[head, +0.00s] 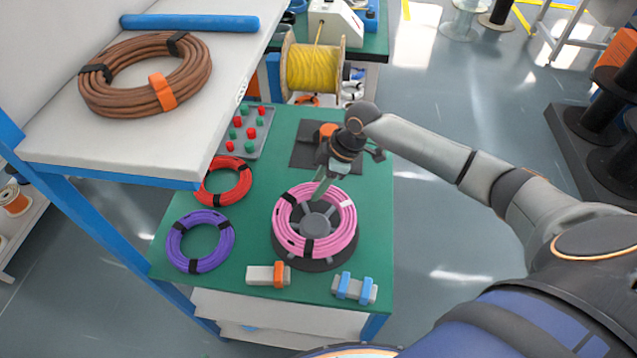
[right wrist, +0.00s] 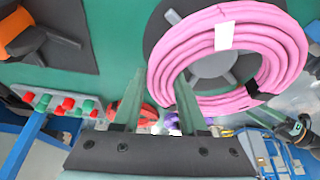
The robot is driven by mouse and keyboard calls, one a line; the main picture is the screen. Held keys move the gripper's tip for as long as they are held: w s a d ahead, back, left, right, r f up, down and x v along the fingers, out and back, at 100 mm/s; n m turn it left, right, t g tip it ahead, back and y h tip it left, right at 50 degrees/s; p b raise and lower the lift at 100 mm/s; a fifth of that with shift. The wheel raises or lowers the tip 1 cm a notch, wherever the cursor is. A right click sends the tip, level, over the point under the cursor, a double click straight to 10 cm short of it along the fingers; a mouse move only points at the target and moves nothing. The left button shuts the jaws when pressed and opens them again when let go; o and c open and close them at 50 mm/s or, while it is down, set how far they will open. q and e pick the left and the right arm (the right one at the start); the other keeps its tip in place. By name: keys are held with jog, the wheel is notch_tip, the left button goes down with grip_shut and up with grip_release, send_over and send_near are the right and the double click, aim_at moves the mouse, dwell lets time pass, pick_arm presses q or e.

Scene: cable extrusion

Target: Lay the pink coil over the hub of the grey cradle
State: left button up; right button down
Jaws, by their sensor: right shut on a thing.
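The pink coil (head: 345,233), with black bands and a white label, is in the head view over the round grey cradle (head: 316,262). The cradle's hub (head: 315,225) shows inside the coil's ring, and its dark rim shows below the coil. I cannot tell whether the coil rests on it or hangs just above. My right gripper (head: 321,188) is at the coil's far edge, shut on it. In the right wrist view the coil's strand (right wrist: 160,68) lies between the two fingertips (right wrist: 158,82).
A red coil (head: 210,187) and a purple coil (head: 178,244) lie left on the green table. Small clamp blocks (head: 262,275) (head: 357,288) sit at the front. A peg tray (head: 243,132) and yellow spool (head: 313,67) are farther back. A white shelf (head: 60,145) overhangs the left.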

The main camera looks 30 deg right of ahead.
jog(key=shift+f+b, duration=0.35)
jog(key=shift+f, duration=0.55)
jog(key=shift+f, duration=0.45)
dwell(0.5)
jog(key=shift+c, duration=1.8)
grip_release()
jog(key=shift+s+f, duration=0.1)
notch_tip(320, 180, up, 6)
jog(key=p, duration=0.6)
jog(key=shift+r, duration=1.1)
